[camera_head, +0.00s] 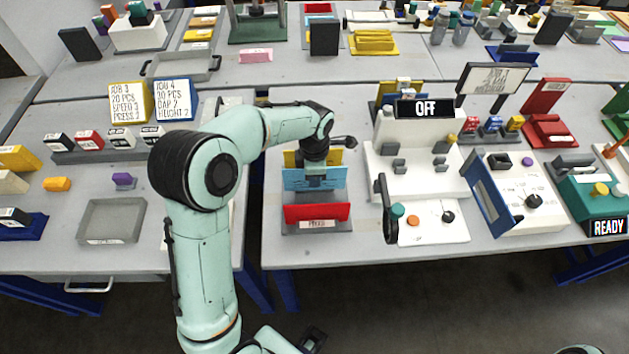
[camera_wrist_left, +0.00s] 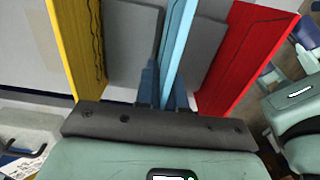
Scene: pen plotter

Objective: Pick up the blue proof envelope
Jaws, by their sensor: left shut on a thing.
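The blue proof envelope (camera_head: 297,181) stands upright in a grey rack, between a yellow envelope (camera_head: 291,158) and a red envelope (camera_head: 317,212). My left gripper (camera_head: 316,182) reaches down from above and is shut on the blue envelope's upper edge. In the left wrist view, the blue envelope (camera_wrist_left: 180,38) shows edge-on between the two fingers (camera_wrist_left: 164,88). The yellow panel (camera_wrist_left: 78,45) is to its left and the red panel (camera_wrist_left: 245,55) to its right, both apart from the fingers. The envelope's lower edge is hidden.
A white plotter machine (camera_head: 420,172) with an OFF sign stands close to the right of the rack, with a black handle (camera_head: 386,210) at its near left. A grey tray (camera_head: 110,220) lies on the left table. A gap separates the two front tables.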

